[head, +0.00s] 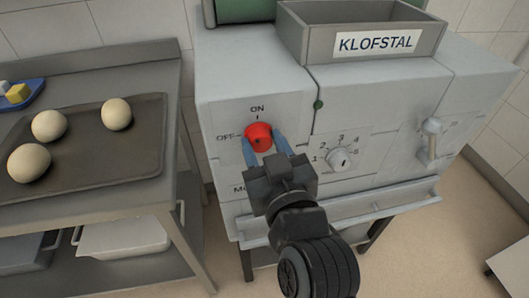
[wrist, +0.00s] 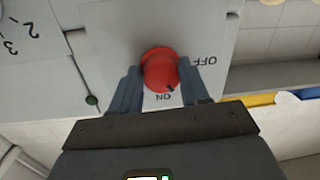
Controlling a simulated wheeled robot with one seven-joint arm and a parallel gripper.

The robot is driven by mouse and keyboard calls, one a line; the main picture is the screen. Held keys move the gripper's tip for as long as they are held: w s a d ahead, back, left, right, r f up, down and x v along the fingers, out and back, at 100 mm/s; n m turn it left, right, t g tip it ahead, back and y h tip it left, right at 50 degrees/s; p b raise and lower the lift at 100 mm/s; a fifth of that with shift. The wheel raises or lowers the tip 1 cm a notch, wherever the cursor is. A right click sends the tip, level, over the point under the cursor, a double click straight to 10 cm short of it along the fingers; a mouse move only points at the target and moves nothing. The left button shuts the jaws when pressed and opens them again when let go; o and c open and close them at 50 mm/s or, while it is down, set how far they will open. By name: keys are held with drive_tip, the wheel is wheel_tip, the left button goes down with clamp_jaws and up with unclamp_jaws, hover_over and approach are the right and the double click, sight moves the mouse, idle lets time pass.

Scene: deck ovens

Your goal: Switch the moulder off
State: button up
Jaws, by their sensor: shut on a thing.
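The moulder (head: 225,85) is a pale grey machine with a front panel. Its red rotary knob (head: 258,133) sits at the panel's upper left, with ON printed above it and OFF to its left. My gripper (head: 264,141) has its two blue fingers on either side of the knob, shut on it. The wrist view shows the red knob (wrist: 160,68) between the fingers, with the panel upside down. The knob's dark mark points close to ON, slightly toward OFF. Part of the knob's sides is hidden by the fingers.
A numbered dial (head: 338,160) and a lever (head: 431,138) are right of the knob. A box labelled KLOFSTAL (head: 365,43) sits on top. At left, a steel table (head: 90,75) bears a tray (head: 90,182) with dough balls (head: 48,125).

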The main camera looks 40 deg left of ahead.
drive_tip(key=n+b, duration=0.2)
drive_tip(key=n, duration=0.3)
drive_tip(key=shift+a, duration=0.1)
drive_tip(key=n, duration=0.2)
drive_tip(key=n+b, duration=0.1)
drive_tip(key=n, duration=0.2)
drive_tip(key=shift+s+r+n+t+h, duration=0.1)
drive_tip(key=shift+s+n+t+h, duration=0.05)
drive_tip(key=shift+n+t+h, duration=0.2)
idle(0.4)
drive_tip(key=o, duration=1)
drive_tip(key=shift+a, duration=0.1)
drive_tip(key=shift+b+v, duration=0.35)
drive_tip(key=shift+v, duration=3.55)
